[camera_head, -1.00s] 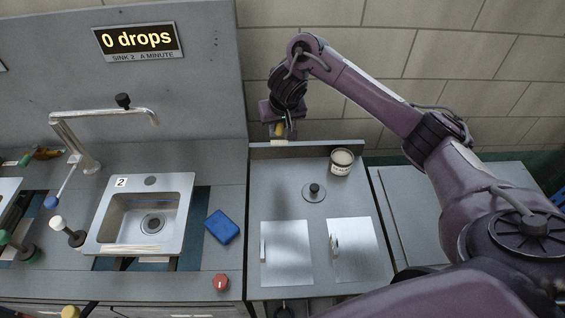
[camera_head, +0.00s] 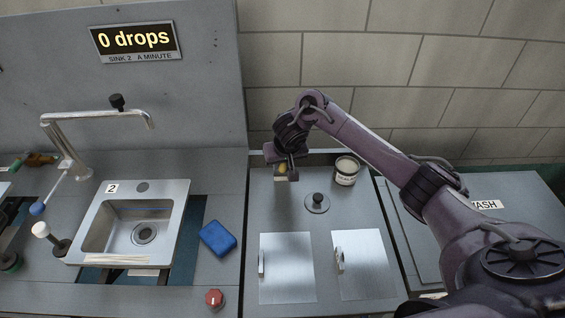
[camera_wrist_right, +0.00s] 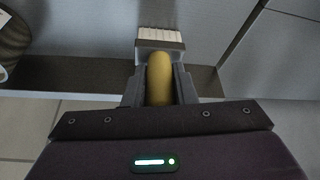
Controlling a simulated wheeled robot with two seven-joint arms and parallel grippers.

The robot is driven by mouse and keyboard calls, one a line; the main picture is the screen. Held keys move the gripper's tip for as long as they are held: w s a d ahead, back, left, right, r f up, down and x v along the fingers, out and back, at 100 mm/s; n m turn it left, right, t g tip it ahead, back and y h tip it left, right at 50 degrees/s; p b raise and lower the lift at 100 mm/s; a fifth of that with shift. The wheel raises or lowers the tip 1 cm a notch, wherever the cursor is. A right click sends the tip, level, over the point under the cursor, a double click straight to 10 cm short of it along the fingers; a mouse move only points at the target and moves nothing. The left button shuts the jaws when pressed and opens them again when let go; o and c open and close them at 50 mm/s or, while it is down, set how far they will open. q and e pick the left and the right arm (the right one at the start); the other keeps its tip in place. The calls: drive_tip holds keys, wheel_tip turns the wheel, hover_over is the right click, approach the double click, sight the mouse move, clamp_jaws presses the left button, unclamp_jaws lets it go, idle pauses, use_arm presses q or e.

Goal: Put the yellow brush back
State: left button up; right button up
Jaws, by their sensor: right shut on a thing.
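The yellow brush (camera_wrist_right: 159,80) is held in my right gripper (camera_wrist_right: 158,84), with the fingers on both sides of its yellow handle. Its pale bristles (camera_wrist_right: 160,36) point away from the gripper in the right wrist view. In the head view my right gripper (camera_head: 284,172) is over the back of the cabinet top, left of a labelled tin. The brush there is small and partly hidden by the gripper. I cannot tell whether the bristles touch the surface. My left gripper is not in view.
The tin (camera_head: 346,171) and a black knob on a round plate (camera_head: 317,203) stand close to the right gripper. Two metal plates with handles (camera_head: 287,268) lie in front. A sink (camera_head: 140,225), a blue sponge (camera_head: 217,238) and a red knob (camera_head: 214,298) are on the left.

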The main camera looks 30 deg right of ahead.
drive_tip(key=shift+f, duration=0.1)
drive_tip(key=o, duration=1)
drive_tip(key=shift+r, duration=0.3)
drive_tip(key=p+v, duration=0.7)
drive_tip(key=v, duration=0.4)
drive_tip(key=shift+s+r, duration=0.3)
drive_tip(key=shift+a+f, duration=0.1)
